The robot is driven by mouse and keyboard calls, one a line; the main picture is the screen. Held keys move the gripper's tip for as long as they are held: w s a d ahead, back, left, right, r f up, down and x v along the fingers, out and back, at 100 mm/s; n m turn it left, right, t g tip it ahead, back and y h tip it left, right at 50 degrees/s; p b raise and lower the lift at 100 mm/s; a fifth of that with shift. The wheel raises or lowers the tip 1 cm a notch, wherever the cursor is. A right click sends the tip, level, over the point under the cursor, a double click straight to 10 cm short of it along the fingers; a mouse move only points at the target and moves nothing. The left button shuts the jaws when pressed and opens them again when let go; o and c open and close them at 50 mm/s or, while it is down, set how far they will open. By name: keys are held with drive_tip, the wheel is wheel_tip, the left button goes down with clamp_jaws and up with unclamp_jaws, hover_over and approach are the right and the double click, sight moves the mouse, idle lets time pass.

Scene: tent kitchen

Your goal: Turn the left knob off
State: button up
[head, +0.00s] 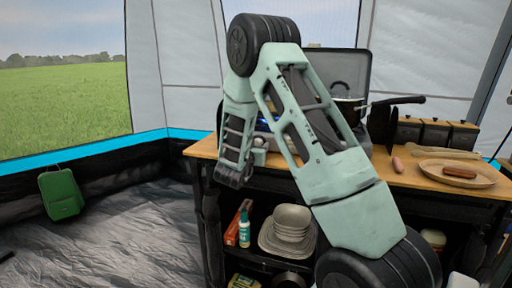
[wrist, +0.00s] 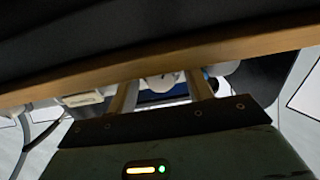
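The camping stove (head: 262,143) stands on the wooden table, with its grey lid raised behind it. My arm hides much of its front, and a blue patch shows beside the arm. A round, pale knob (wrist: 163,82) with a dark mark shows in the wrist view. My gripper (wrist: 162,92) is open, with one finger on each side of this knob in the picture. I cannot tell whether either finger touches it. In the head view my gripper (head: 233,177) points down at the table's left end, and its fingers are not clear.
A dark pot (head: 347,108) with a long handle sits on the stove. A wooden table edge (wrist: 170,62) crosses close above my fingers in the wrist view. Canisters (head: 435,132) and a plate (head: 457,174) stand to the right.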

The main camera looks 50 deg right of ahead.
drive_tip(key=c, duration=0.8)
